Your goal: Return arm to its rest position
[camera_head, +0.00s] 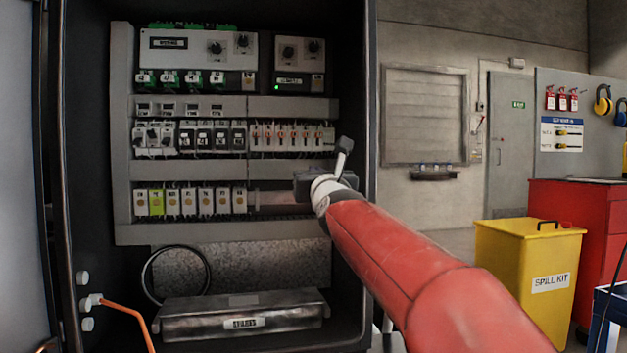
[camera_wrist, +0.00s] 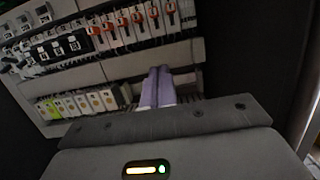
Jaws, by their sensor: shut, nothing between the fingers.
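My red arm reaches from the lower right into the open electrical cabinet in the head view. My gripper (camera_wrist: 160,72) shows in the wrist view as two purple-grey fingers side by side, shut and empty. The fingertips point at the lower part of the panel (camera_head: 123,130), between the row of breakers with orange-red parts (camera_wrist: 125,20) and the lower rail. I cannot tell whether they touch it. In the head view the dark gripper body (camera_head: 312,183) is at the right of the panel, and the fingers are hard to make out there.
The cabinet's right wall (camera_head: 368,90) stands close beside my arm. A metal box (camera_head: 240,322) lies on the cabinet floor and an orange cable (camera_head: 128,318) hangs at lower left. Outside, a yellow spill kit bin (camera_head: 522,270) and a red cabinet (camera_head: 590,215) stand to the right.

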